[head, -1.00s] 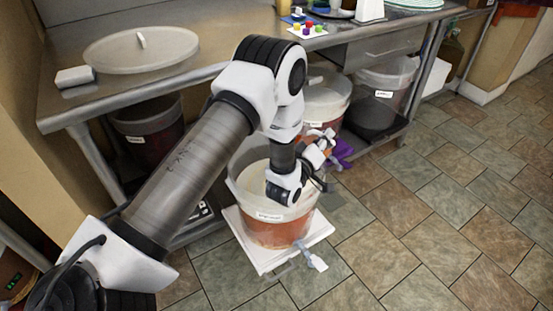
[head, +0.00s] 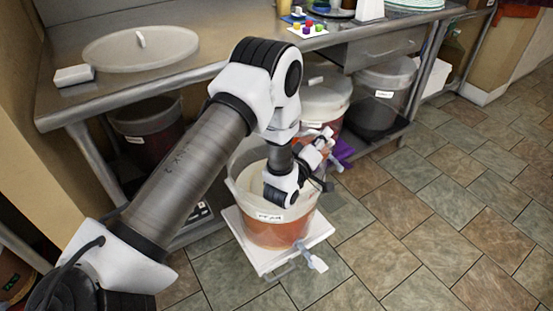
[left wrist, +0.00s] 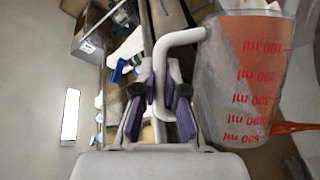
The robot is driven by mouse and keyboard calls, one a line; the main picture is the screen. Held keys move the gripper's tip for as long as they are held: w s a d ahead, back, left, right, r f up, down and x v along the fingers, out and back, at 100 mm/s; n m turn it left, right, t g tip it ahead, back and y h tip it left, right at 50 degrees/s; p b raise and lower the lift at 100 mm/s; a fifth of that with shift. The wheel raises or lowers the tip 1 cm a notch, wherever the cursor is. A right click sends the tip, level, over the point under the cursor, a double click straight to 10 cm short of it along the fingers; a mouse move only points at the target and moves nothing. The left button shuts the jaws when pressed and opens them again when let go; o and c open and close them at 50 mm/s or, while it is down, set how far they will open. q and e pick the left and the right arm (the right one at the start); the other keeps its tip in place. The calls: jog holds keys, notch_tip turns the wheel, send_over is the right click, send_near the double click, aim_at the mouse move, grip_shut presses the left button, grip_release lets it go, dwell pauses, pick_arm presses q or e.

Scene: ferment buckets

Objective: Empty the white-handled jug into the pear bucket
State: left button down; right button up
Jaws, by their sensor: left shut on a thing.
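In the left wrist view my left gripper (left wrist: 160,105) is shut on the white handle (left wrist: 180,40) of a clear jug (left wrist: 245,85) with red millilitre marks. The jug is tipped, and red-orange liquid shows inside it. An orange streak runs from near its rim toward the picture's right edge. In the head view the gripper (head: 328,150) is at the far right rim of a clear bucket (head: 275,232). That bucket holds orange-brown liquid, and its label is too small to read. My arm hides part of its opening and most of the jug. My right gripper is out of view.
The bucket stands on a white stool (head: 252,258), with a tap (head: 317,263) at its front. Other labelled buckets stand under the steel table (head: 75,95), at left (head: 148,135) and right (head: 385,95). A round lid (head: 140,48) lies on the table. The tiled floor at right is clear.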

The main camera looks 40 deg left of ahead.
aim_at(307, 135)
pick_arm(q)
jog(key=shift+s+a+n+t+b, duration=0.45)
jog(key=shift+a+n+t+b, duration=0.2)
jog(key=shift+n+b, duration=0.45)
dwell(1.3)
jog(key=shift+s+a+f+n+t+y+b, duration=0.15)
jog(key=shift+s+a+n+t+y+b, duration=0.1)
jog(key=shift+s+a+n+b, duration=0.35)
jog(key=shift+s+a+f+n+t+y+b, duration=0.1)
jog(key=shift+s+a+n+t+y+b, duration=0.15)
jog(key=shift+a, duration=0.5)
jog(key=shift+s+a+r+n+t+y+b, duration=0.3)
jog(key=shift+a+n+y+b, duration=0.2)
jog(key=shift+n, duration=0.35)
jog(key=shift+s+a+r+n+t+y+b, duration=0.15)
jog(key=shift+s+a+r+n+y+b, duration=0.1)
jog(key=shift+a+r+n+y+b, duration=0.4)
dwell(0.6)
